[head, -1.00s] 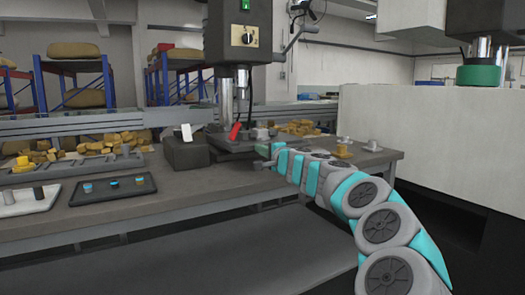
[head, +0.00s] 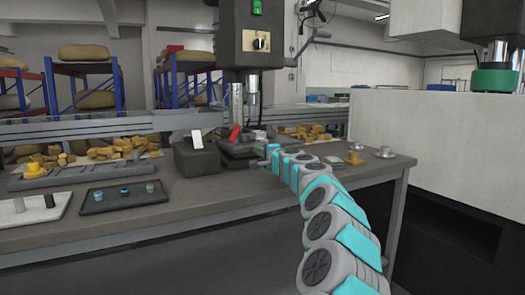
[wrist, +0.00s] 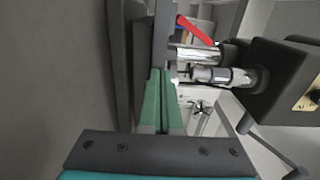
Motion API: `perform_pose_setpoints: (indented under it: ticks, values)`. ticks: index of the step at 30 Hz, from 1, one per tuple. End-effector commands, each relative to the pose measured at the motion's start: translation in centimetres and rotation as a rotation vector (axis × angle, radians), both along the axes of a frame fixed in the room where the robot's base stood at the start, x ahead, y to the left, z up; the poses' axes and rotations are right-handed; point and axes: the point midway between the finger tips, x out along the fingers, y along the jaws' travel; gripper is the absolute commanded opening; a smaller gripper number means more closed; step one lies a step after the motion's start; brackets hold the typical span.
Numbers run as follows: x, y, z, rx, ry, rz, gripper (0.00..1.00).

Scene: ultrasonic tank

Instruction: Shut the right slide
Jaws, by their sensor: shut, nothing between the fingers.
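No part is plainly marked as the right slide, and I cannot tell for sure which part it is. A red lever (head: 235,133) stands tilted on a dark block under the grey press (head: 241,35); it also shows at the top of the wrist view (wrist: 197,30). To its left is a dark box (head: 194,160) with a white tilted plate (head: 197,139). My gripper (head: 257,163) is low over the bench, just right of and in front of the press base. In the wrist view its green fingers (wrist: 160,76) are together and empty. Any contact is unclear.
The workbench (head: 225,190) has a black tray (head: 118,197) with small parts and a pale tray (head: 35,212) at left. Metal and yellow pieces (head: 354,157) lie right of my arm. A large white machine housing (head: 430,145) stands at right. The bench front is clear.

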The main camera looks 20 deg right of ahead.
Motion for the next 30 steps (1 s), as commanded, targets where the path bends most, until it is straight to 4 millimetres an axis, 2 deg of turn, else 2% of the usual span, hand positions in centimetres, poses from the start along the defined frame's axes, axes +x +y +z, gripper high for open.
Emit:
perform_pose_setpoints:
  ticks: [6,11,23,30]
  values:
    - [1.9,0.2,0.0,-0.004,0.001,-0.001,0.0]
    - [2.4,0.3,0.0,-0.004,0.0,0.001,0.0]
    - [2.3,0.3,0.0,-0.003,-0.001,0.001,0.0]
    - [0.9,-0.1,-0.2,-0.001,-0.003,0.002,0.0]
